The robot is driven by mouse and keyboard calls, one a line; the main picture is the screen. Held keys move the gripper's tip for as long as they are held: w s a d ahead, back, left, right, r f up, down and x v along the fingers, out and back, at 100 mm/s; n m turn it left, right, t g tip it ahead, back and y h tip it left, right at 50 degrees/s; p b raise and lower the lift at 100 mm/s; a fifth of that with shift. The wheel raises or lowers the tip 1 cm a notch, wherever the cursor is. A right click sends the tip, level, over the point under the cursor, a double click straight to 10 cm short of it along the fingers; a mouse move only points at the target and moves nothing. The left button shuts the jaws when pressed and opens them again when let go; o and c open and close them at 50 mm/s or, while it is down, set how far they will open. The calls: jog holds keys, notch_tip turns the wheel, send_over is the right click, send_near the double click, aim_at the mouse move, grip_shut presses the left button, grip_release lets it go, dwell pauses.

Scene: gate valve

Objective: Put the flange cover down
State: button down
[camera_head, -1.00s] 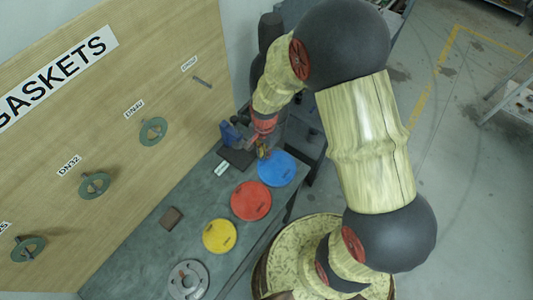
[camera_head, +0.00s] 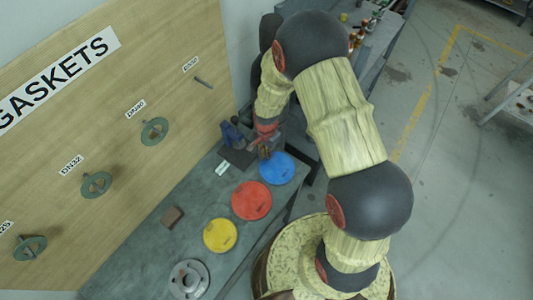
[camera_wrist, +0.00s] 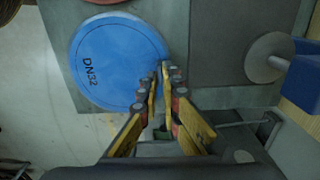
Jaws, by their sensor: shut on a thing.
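The blue flange cover (camera_head: 277,168) is a flat disc at the far end of the grey bench, close to its right edge. In the wrist view it (camera_wrist: 112,62) reads "DN32" and overlaps the bench edge. My gripper (camera_head: 266,152) is at the cover's far edge. In the wrist view my gripper's fingers (camera_wrist: 163,70) are together at the cover's right rim, shut on it. The fingertips hide the pinched part of the rim. I cannot tell whether the cover lies fully on the bench or slightly above it.
On the bench (camera_head: 150,250) are a red disc (camera_head: 251,200), a yellow disc (camera_head: 220,235), a grey flange (camera_head: 188,279) and a brown block (camera_head: 172,216). A blue vise-like object (camera_head: 232,135) stands beside my gripper. A wooden gasket board (camera_head: 110,130) rises on the left.

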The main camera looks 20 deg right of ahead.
jog(key=c, duration=2.5)
grip_release()
jog(key=shift+f, duration=0.25)
jog(key=o, duration=0.4)
jog(key=shift+o, duration=0.5)
